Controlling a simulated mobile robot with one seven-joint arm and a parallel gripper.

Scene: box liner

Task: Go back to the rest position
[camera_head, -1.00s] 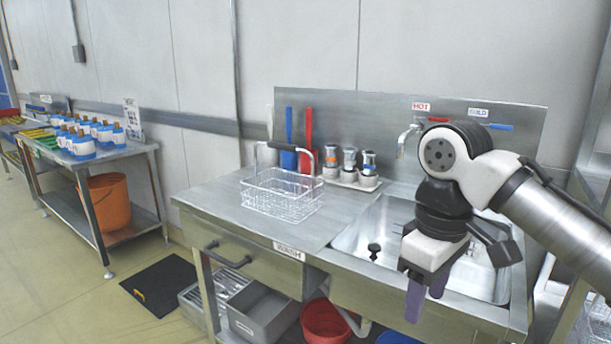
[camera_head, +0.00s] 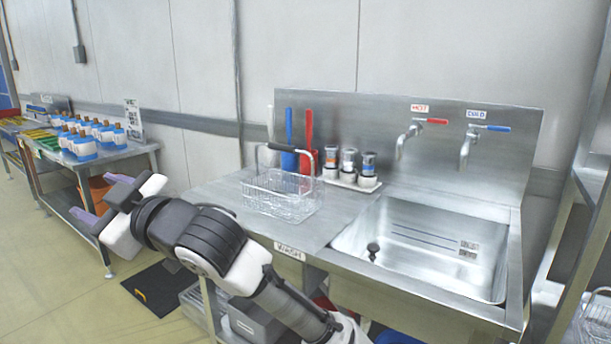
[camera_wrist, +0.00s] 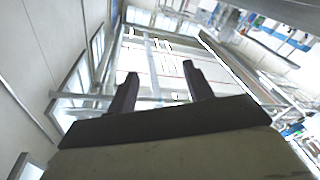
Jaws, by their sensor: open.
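My gripper (camera_head: 98,203) is at the left of the head view, in front of the wash table's left end. It points left, with its two purple fingers spread apart and nothing between them. In the wrist view my gripper (camera_wrist: 160,82) shows two dark fingers apart, with only the distant room beyond them. My arm reaches in from the bottom centre of the head view.
A wire basket (camera_head: 280,200) stands on the steel wash table (camera_head: 225,196), left of the empty-looking sink (camera_head: 420,245). Several bottles (camera_head: 95,135) stand on a side table at left. A steel rack (camera_head: 590,200) is at right. A black mat (camera_head: 160,287) lies on the floor.

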